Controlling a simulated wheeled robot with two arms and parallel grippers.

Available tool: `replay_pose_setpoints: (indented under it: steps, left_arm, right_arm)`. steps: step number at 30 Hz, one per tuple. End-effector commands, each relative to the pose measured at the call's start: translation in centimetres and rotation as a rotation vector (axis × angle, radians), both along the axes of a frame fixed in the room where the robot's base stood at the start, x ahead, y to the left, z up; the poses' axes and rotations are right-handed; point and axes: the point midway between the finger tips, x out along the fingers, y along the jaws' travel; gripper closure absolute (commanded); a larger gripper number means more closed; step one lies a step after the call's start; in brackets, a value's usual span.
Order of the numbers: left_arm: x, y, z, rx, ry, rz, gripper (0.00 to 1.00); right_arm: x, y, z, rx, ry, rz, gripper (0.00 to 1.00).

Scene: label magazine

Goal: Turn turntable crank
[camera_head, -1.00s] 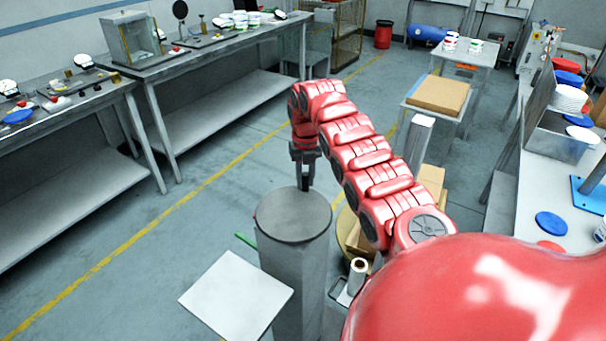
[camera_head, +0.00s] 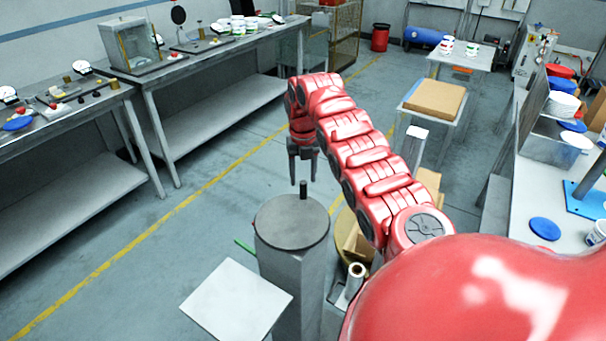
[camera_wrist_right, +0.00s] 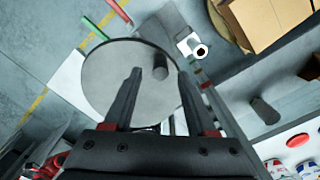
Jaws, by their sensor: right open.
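The turntable (camera_head: 280,222) is a round grey disc on top of a pale pedestal (camera_head: 282,270). Its crank is a short dark upright peg (camera_head: 303,190) near the disc's far edge. My right gripper (camera_head: 303,182) is open above the peg, its two fingers pointing down. In the right wrist view, the open gripper (camera_wrist_right: 161,98) reaches over the disc (camera_wrist_right: 115,85), and the peg (camera_wrist_right: 160,66) shows beyond and between the fingertips, with nothing held. My left gripper is not in view.
A white square plate (camera_head: 236,300) sits at the pedestal's left. A white roll (camera_head: 356,272) and cardboard boxes (camera_head: 352,238) stand at its right. Long workbenches (camera_head: 215,62) line the left, and a cluttered counter (camera_head: 525,208) is on the right.

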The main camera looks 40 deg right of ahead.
Motion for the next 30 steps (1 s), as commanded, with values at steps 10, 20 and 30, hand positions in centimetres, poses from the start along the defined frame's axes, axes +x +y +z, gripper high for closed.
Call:
replay_pose_setpoints:
  steps: [10,20,30]
  left_arm:
    - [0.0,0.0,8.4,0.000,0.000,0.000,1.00]
    - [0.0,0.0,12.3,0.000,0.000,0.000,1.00]
    - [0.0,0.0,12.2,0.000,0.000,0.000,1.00]
  right_arm:
    - [-0.1,0.0,7.8,-0.001,0.003,0.000,0.43]
    - [0.0,0.0,12.9,0.000,0.001,-0.001,0.43]
    - [0.0,0.0,12.8,0.000,0.001,-0.002,0.50]
